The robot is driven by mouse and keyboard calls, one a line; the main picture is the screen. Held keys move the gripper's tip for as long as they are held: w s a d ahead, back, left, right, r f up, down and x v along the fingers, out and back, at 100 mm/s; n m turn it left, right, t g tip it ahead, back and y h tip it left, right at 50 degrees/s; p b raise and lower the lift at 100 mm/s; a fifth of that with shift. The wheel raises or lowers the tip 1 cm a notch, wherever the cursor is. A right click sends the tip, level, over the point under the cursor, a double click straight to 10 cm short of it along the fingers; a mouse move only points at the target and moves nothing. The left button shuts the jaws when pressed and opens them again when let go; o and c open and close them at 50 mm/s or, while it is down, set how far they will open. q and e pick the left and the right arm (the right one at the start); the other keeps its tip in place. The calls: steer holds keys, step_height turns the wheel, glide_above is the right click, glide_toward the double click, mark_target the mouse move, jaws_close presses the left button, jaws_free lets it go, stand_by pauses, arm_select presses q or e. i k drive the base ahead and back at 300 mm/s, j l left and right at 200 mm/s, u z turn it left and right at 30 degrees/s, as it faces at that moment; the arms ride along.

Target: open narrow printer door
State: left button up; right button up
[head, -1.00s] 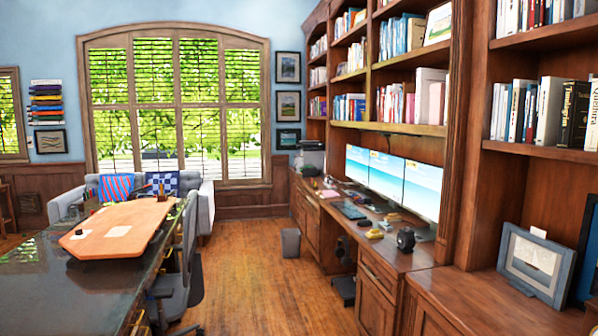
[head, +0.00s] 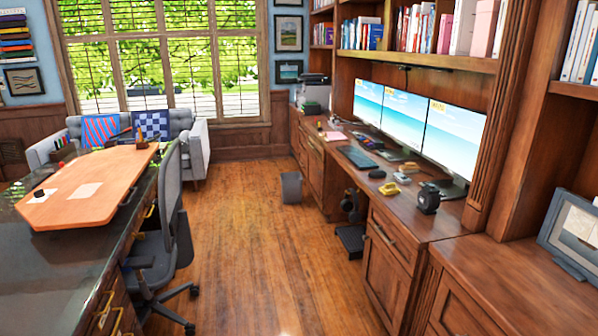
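A printer (head: 314,92) stands at the far end of the long wooden desk on the right, near the window wall. It is small in the head view, and its dark top and paler lower part are hard to make out. Wooden cabinet doors (head: 309,158) line the desk front below it. I cannot tell which door is the narrow printer door. Neither of my grippers shows in the head view.
A wood floor aisle (head: 235,230) runs clear between the dark-topped desk (head: 60,255) with an office chair (head: 165,235) on the left and the long desk (head: 395,215) on the right. A grey bin (head: 291,188) and a sofa (head: 190,150) stand farther back.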

mark_target(301, 100)
steer(key=i, duration=0.8)
steer(key=i+u, duration=0.1)
steer(key=i, duration=1.45)
steer(key=i+u, duration=0.1)
steer(key=i, duration=0.65)
steer(key=i+l, duration=0.15)
steer(key=i, duration=0.65)
steer(key=i+l+u, duration=0.1)
steer(key=i, duration=0.65)
steer(key=i+u, duration=0.15)
steer(key=i, duration=0.4)
steer(key=i+u, duration=0.15)
steer(key=i, duration=0.4)
steer(key=i+u, duration=0.15)
steer(key=i, duration=0.4)
steer(key=i+l+u, duration=0.15)
steer(key=i, duration=0.4)
steer(key=i+j+z, duration=0.2)
steer(key=i, duration=0.35)
steer(key=i+z, duration=0.2)
steer(key=i, duration=0.3)
